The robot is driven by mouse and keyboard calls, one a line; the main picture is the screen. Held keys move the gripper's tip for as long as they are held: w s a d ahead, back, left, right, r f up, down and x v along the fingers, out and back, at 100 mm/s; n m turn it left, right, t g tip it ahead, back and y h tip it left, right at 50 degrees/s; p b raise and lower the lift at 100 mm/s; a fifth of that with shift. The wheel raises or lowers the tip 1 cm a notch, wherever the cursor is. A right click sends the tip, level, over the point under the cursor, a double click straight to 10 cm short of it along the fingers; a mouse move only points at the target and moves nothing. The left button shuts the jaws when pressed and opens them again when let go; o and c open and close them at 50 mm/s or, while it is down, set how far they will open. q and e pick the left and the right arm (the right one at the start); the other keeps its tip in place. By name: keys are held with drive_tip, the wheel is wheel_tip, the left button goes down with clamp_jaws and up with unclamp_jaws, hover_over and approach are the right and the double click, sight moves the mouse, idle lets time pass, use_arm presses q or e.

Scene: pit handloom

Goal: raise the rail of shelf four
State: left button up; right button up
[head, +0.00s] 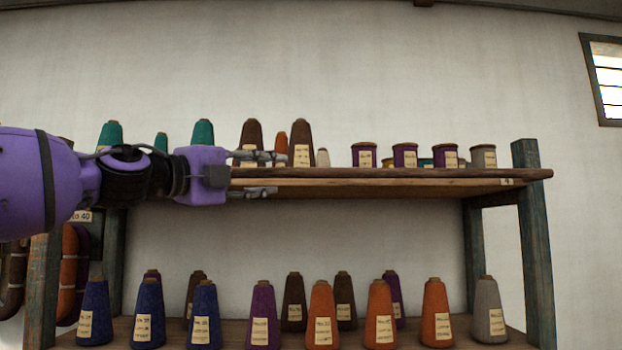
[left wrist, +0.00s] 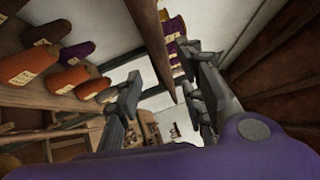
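The shelf rail (head: 400,173) is a long brown bar along the front edge of the upper shelf. A small tag (head: 506,182), too small to read surely, sits near its right end. My left gripper (head: 278,174) is at the rail's left part, one finger above it and one below. The fingers are spread apart. In the left wrist view the rail (left wrist: 150,42) runs between the open fingers of my left gripper (left wrist: 165,68), with gaps visible on both sides. Whether the rail is within the fingers' depth is hard to tell. My right gripper is in neither view.
Yarn cones (head: 301,145) and short spools (head: 405,156) stand on the upper shelf behind the rail. More cones (head: 320,315) fill the lower shelf. A wooden post (head: 535,240) stands at the right. The space between the shelves is clear.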

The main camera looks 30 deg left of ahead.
sight(287, 176)
use_arm(q)
drive_tip(key=shift+w+d, duration=0.1)
drive_tip(key=shift+w, duration=0.2)
drive_tip(key=shift+b+x, duration=0.7)
drive_tip(key=shift+x, duration=0.55)
drive_tip(key=x, duration=0.2)
drive_tip(key=shift+w+f+b, duration=0.15)
drive_tip(key=shift+w+b, duration=0.15)
drive_tip(key=shift+w, duration=0.05)
drive_tip(key=shift+w+d+r, duration=0.2)
drive_tip(key=shift+w+r, duration=0.1)
drive_tip(key=shift+w, duration=0.3)
drive_tip(key=shift+r, duration=0.15)
clamp_jaws()
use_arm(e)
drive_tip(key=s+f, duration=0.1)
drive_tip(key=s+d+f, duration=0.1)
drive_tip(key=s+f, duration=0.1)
